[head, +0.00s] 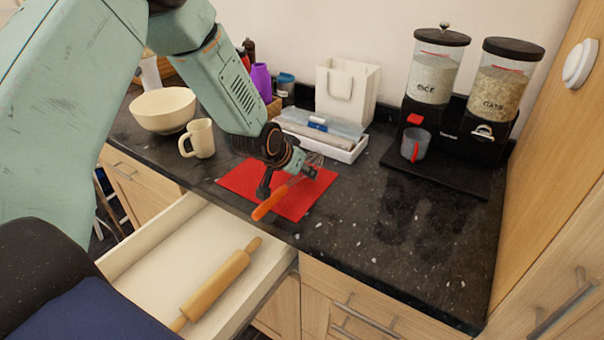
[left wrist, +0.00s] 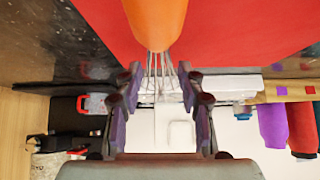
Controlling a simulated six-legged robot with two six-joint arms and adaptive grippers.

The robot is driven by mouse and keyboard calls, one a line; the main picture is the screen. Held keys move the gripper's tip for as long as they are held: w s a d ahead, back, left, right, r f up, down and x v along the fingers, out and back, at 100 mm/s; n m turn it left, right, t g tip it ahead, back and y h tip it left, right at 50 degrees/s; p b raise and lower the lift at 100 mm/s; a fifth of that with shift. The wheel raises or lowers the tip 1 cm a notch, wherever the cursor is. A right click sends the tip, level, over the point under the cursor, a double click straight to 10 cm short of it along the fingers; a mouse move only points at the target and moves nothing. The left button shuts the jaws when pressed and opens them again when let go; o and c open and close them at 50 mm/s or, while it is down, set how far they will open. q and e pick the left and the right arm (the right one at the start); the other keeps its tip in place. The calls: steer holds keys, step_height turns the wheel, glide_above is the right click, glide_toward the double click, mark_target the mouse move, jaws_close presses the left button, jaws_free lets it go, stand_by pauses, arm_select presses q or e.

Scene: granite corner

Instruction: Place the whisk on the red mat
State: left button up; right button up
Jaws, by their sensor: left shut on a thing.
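The whisk has an orange handle (head: 270,203) and thin wire loops. My left gripper (head: 287,179) is shut on the whisk, over the red mat (head: 240,180). The handle points toward the counter's front edge and the wires point to the back right. In the left wrist view the orange handle (left wrist: 156,22) is at the top, and the wires run between the fingers (left wrist: 160,80). I cannot tell whether the whisk touches the mat. My right gripper is not in view.
A mug (head: 202,138) and a bowl (head: 163,109) stand left of the mat. A white tray (head: 345,152) and a white bag (head: 347,92) stand behind it. An open drawer (head: 150,235) holds a rolling pin (head: 215,286).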

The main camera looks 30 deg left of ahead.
arm_select(q)
steer(key=shift+s+a+f, duration=0.1)
steer(key=shift+a+f, duration=0.1)
steer(key=shift+f, duration=0.25)
steer(key=shift+w+a+f, duration=0.15)
steer(key=shift+w+a, duration=0.05)
steer(key=shift+a, duration=0.1)
steer(key=shift+w+d, duration=0.1)
steer(key=o, duration=0.7)
steer(key=shift+d+f, duration=0.1)
steer(key=shift+d, duration=0.1)
steer(key=shift+o, duration=0.8)
steer(key=shift+d, duration=0.15)
steer(key=o, duration=0.3)
steer(key=shift+s, duration=0.2)
steer(key=shift+a, duration=0.25)
steer(key=shift+w, duration=0.1)
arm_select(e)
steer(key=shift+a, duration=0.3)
